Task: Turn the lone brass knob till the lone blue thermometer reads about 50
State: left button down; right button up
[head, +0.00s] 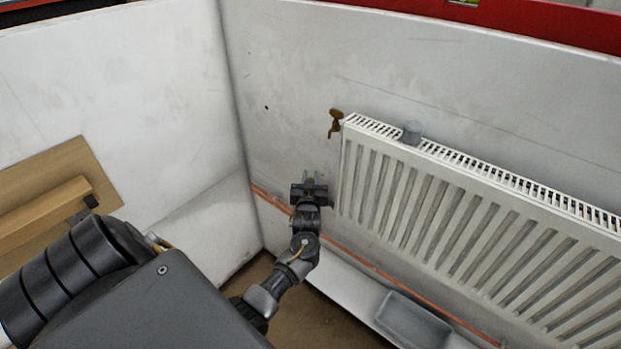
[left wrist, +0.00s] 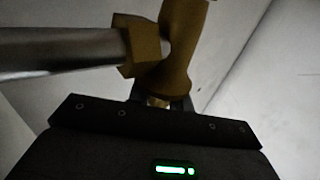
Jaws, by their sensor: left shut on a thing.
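In the left wrist view a brass valve body (left wrist: 185,55) with a hex nut joins a grey metal pipe. My left gripper (left wrist: 162,104) is against the lower end of this brass fitting, shut on its knob, which is mostly hidden by the dark gripper body. In the head view my left gripper (head: 317,184) is at the wall beside the lower left end of the white radiator (head: 400,190); the knob there is hidden by it. No blue thermometer can be made out in either view, so its reading cannot be told. My right gripper is not in view.
A brass tap (head: 335,123) sits at the radiator's upper left corner. A grey cylinder (head: 412,132) stands on the radiator top. A grey tray (head: 413,320) lies below, near a copper pipe (head: 352,257). Wooden boards (head: 50,195) are on the left wall.

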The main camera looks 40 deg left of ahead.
pick_arm(q)
jog(key=c, duration=1.3)
grip_release()
jog(key=b+v, duration=0.1)
jog(key=v, duration=0.9)
jog(key=shift+s+d, duration=0.25)
jog(key=shift+s, duration=0.1)
jog(key=s+d+f+m+g+h, duration=0.2)
jog(key=s+d+f+h, duration=0.15)
jog(key=f, duration=0.75)
jog(key=s+d+f+m+g+h, duration=0.1)
jog(key=s+d+f+m+h, duration=0.2)
jog(key=f, duration=0.8)
jog(key=s+d+f+m+g+h, duration=0.2)
jog(key=s+d+f, duration=0.2)
jog(key=f, duration=0.7)
jog(key=s+d+f+m+g, duration=0.1)
jog(key=s+f+g, duration=0.1)
jog(key=s+f, duration=0.4)
jog(key=s+d+f+g+h, duration=0.1)
jog(key=s+f+g, duration=0.2)
jog(key=s, duration=1.4)
jog(key=s+d+f+m+g+h, duration=0.1)
jog(key=s+f+g, duration=0.2)
jog(key=s+f, duration=0.6)
jog(key=shift+s+f+m+h, duration=0.15)
jog(key=shift+s+m+h, duration=0.15)
jog(key=shift+s, duration=1.2)
